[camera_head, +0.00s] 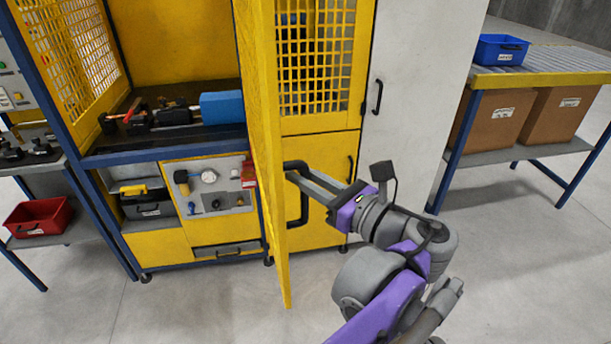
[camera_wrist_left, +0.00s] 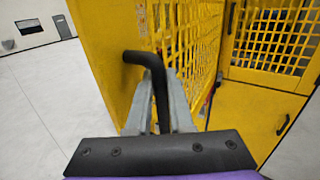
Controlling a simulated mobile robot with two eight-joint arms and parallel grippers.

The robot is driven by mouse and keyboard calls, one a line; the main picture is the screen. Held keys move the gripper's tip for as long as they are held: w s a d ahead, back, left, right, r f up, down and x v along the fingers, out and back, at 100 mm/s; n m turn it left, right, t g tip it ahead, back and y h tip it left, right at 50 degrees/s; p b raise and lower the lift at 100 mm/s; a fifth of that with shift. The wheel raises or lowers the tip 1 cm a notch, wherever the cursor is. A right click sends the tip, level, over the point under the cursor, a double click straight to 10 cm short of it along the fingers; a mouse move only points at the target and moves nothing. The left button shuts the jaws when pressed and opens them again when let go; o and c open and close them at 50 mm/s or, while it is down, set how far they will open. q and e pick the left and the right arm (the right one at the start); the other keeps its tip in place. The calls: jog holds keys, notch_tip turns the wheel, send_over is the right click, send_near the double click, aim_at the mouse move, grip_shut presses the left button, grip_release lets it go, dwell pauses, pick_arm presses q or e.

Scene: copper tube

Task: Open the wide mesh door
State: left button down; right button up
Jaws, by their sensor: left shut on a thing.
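The wide mesh door (camera_head: 262,120) is yellow and stands swung out from the machine, seen nearly edge-on in the head view. Its mesh and frame fill the middle left of the left wrist view (camera_wrist_left: 108,45). A black bar handle (camera_head: 304,210) is on its right-hand side; it also shows in the left wrist view (camera_wrist_left: 142,57). My left gripper (camera_head: 291,174) is shut on the handle, with its fingers on both sides of the bar in the left wrist view (camera_wrist_left: 160,95). My right gripper is in neither view.
The open bay holds a blue block (camera_head: 222,107) and tools. A closed narrower mesh door (camera_head: 318,122) and a grey cabinet door (camera_head: 420,90) are to the right. A roller table (camera_head: 545,62) stands at far right. The floor in front (camera_head: 200,310) is clear.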

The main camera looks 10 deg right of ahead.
pick_arm(q)
jog(key=c, duration=0.8)
grip_release()
jog(key=b+v, duration=0.1)
jog(key=v, duration=0.9)
jog(key=shift+s+d, duration=0.25)
jog(key=shift+s, duration=0.05)
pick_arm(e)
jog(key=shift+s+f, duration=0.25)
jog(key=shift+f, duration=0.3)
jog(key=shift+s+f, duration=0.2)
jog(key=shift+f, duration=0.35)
